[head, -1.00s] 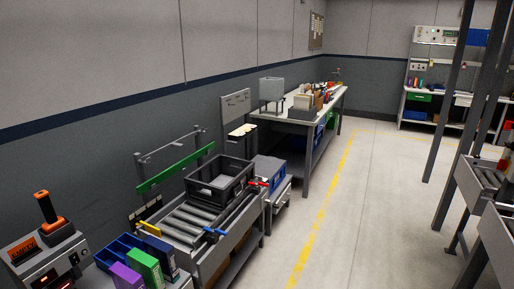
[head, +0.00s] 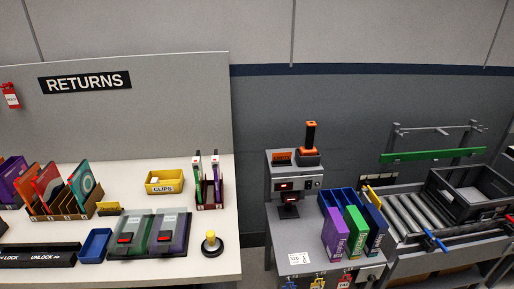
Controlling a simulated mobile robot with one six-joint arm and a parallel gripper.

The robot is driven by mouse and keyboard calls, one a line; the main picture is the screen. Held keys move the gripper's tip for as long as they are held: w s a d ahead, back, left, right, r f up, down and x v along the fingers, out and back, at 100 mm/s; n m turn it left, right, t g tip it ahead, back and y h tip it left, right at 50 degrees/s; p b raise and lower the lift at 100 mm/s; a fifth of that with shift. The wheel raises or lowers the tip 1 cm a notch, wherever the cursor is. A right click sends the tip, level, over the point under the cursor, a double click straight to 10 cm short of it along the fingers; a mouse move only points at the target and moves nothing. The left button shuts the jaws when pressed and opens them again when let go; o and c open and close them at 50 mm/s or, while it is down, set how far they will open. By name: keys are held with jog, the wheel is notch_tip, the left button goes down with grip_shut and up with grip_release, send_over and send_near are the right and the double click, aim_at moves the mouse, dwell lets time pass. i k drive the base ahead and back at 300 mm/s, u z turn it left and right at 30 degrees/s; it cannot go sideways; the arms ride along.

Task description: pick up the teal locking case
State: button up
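A teal case (head: 84,184) with a pale ring design leans in a brown slotted rack on the white table at left in the head view. A red case (head: 47,183) and an orange case stand left of it in the same rack. A dark grey-green flat case (head: 133,236) and a dark purple one (head: 172,234) lie side by side on a dark pad, each with a red and black piece on top. I cannot tell whether the grey-green one counts as teal. My gripper is not in view.
A black bar marked LOCK and UNLOCK (head: 38,256), a blue tray (head: 95,245), a yellow CLIPS bin (head: 165,181) and a yellow-knobbed button (head: 211,243) are on the table. A grey machine (head: 292,185) and roller conveyor (head: 408,214) stand right, beyond a gap.

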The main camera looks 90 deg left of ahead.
aim_at(82, 182)
jog(key=u, duration=0.1)
jog(key=k, duration=0.2)
jog(key=u, duration=3.25)
jog(key=k, duration=0.25)
jog(key=u, duration=1.45)
